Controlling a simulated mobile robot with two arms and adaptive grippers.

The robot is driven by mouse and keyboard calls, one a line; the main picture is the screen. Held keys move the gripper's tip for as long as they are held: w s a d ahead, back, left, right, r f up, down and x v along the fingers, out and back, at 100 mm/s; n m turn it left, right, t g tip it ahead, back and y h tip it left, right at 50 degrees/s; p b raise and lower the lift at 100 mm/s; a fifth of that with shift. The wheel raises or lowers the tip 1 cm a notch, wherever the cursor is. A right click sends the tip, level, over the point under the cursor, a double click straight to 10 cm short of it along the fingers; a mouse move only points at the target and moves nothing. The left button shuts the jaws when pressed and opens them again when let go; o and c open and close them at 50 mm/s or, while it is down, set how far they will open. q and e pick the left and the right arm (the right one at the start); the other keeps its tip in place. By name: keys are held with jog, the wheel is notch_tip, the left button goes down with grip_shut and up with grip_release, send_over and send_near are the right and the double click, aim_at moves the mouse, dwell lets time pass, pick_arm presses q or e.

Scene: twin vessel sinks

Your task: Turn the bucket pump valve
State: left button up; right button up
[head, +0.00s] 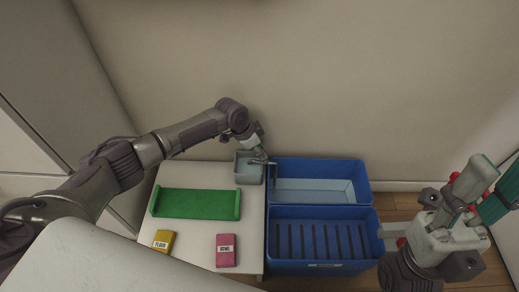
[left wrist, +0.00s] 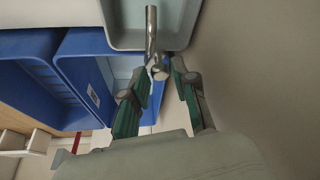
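A metal spout (left wrist: 151,32) with a small valve (left wrist: 158,71) at its end stands at the edge of a small grey basin (head: 248,178). The spout also shows in the head view (head: 262,162), small, beside the blue bins. My left gripper (left wrist: 160,75) is open, its green-padded fingers on either side of the valve. Whether either finger touches the valve is unclear. In the head view the left gripper (head: 259,152) is small, above the spout. My right gripper (head: 499,173) is at the right edge, its fingers apart, with no object seen between them.
Two blue bins (head: 318,212) stand right of a white table (head: 195,240). The table holds a green tray (head: 195,204), a yellow packet (head: 163,240) and a pink packet (head: 226,250). A wall rises behind. Wooden floor (head: 405,201) shows between the bins and my right arm.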

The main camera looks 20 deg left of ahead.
pick_arm(q)
jog(key=shift+o, duration=0.8)
jog(key=v, duration=1.2)
jog(key=shift+w, duration=0.1)
